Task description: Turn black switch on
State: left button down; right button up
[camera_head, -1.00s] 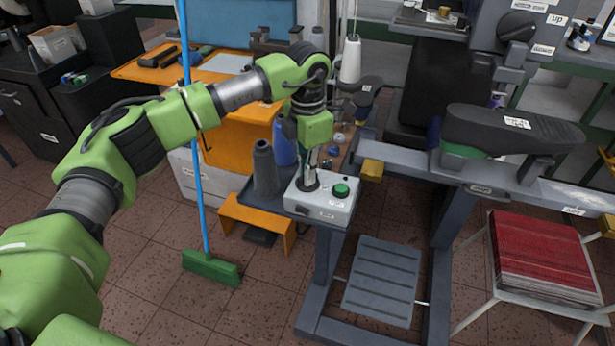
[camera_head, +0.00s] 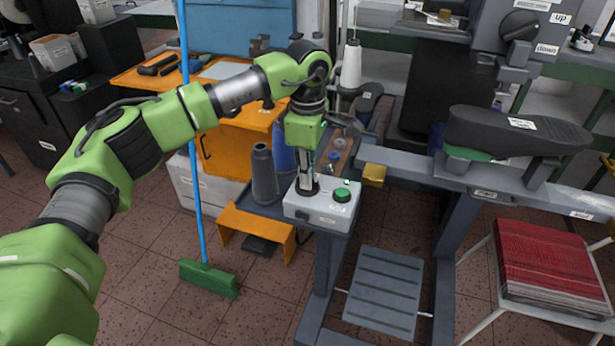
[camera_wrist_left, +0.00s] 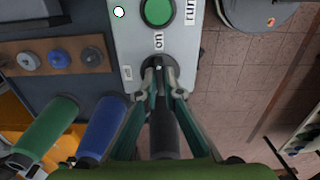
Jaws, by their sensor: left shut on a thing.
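The black switch (camera_wrist_left: 158,66) is on a white control box (camera_head: 331,220), below the "on" label in the left wrist view. A green round button (camera_head: 342,195) is beside it; it also shows in the left wrist view (camera_wrist_left: 159,10). My left gripper (camera_head: 307,188) points down onto the box from above. In the left wrist view its fingertips (camera_wrist_left: 159,92) are shut around the switch, which they partly hide. Which way the switch is turned is hard to tell. My right gripper is not in view.
Grey and blue thread cones (camera_head: 264,174) stand close left of the box. A yellow-ended metal bar (camera_head: 374,172) is just right of it. A blue broom pole (camera_head: 197,200) stands beside my left arm. A stool with red sheets (camera_head: 548,262) is at right.

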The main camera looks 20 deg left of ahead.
pick_arm(q)
jog(key=shift+r+m, duration=0.1)
jog(key=shift+m, duration=0.3)
jog(key=c, duration=2.2)
grip_release()
notch_tip(320, 180, up, 12)
